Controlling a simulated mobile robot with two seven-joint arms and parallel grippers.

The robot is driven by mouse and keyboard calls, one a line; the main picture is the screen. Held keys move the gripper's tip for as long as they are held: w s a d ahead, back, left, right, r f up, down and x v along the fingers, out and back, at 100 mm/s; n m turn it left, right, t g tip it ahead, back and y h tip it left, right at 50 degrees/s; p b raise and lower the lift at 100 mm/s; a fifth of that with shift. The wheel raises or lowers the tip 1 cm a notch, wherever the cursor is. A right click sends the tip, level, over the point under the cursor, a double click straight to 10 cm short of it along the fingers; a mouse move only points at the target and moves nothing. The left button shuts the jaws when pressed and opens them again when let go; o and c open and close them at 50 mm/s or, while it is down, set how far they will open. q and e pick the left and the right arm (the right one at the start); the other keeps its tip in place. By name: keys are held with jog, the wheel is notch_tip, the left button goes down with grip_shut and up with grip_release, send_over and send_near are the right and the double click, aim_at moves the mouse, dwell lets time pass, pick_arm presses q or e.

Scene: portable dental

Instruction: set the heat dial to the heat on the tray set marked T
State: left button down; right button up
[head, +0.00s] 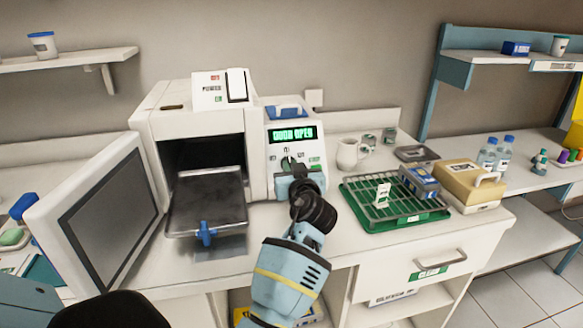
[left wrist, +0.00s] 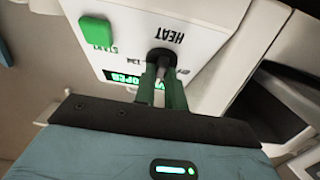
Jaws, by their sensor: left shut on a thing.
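The heat dial (left wrist: 160,57) is a dark knob on the white control panel, beside the upside-down word HEAT in the left wrist view. My left gripper (left wrist: 163,80) is shut on it with green-padded fingers; in the head view the gripper (head: 297,179) covers most of the dial. The dial's setting cannot be read. A green tray set (head: 377,222) with a wire rack lies on the counter to the right. A white card (head: 382,195) stands on it, its marking too small to read. My right gripper is not in view.
The sterilizer (head: 190,121) has its door (head: 100,215) swung open at left and a dark metal tray (head: 207,200) drawn out. The green display (head: 292,134) seems to read door open. A white mug (head: 348,153) and a beige box (head: 470,182) stand to the right.

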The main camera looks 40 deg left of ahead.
pick_arm(q)
jog(key=c, duration=1.5)
grip_release()
jog(key=shift+o, duration=0.2)
jog(key=b+v, duration=0.1)
jog(key=v, duration=0.6)
jog(key=shift+s+d, duration=0.2)
jog(key=shift+d, duration=0.1)
